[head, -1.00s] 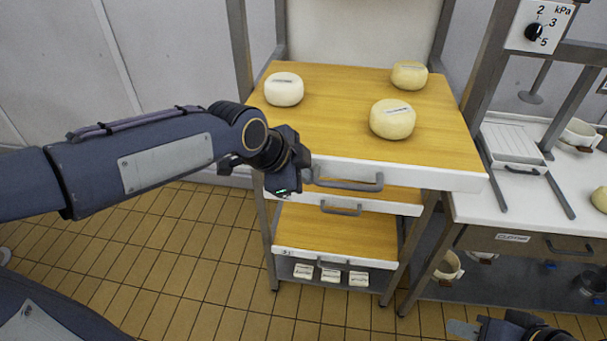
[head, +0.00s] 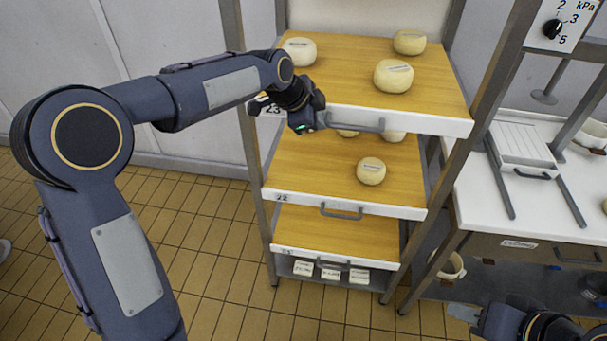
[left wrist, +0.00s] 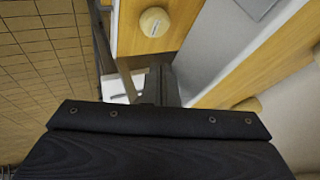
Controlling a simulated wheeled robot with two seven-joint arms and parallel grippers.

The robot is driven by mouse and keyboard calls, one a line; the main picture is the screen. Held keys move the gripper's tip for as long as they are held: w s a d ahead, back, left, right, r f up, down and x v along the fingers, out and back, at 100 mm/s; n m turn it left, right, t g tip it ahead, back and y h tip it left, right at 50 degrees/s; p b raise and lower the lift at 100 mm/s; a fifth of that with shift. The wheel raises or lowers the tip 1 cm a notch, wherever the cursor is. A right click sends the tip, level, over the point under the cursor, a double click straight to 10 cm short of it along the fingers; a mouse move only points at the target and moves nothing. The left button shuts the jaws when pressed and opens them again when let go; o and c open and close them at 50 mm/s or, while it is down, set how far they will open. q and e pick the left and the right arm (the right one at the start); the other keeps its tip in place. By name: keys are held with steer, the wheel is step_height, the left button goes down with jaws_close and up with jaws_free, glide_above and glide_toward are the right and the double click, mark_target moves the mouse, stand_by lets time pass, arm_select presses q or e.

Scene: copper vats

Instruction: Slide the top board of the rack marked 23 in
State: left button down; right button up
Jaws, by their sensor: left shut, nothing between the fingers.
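The top board (head: 352,78) is yellow wood with a white front edge and a grey bar handle (head: 356,122). A partly covered label 23 (head: 273,110) shows at its front left. Several pale cheeses stand on it, such as the one at its front right (head: 393,76). My left gripper (head: 323,117) is shut and empty at the left end of the handle; whether it touches is hard to tell. Its dark fingers (left wrist: 160,88) show in the left wrist view. My right gripper (head: 466,313) is partly in view at the lower right, its jaw opening unclear.
Below are board 22 (head: 300,188), carrying cheeses, and a lower board (head: 310,226) with a handle. White labelled blocks (head: 330,273) lie on the bottom shelf. A white worktable (head: 490,190) stands close on the right. Tiled floor to the left is free.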

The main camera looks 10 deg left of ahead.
arm_select(q)
steer(key=shift+w+a+r, duration=0.1)
steer(key=shift+w+r, duration=0.05)
steer(key=shift+w, duration=0.95)
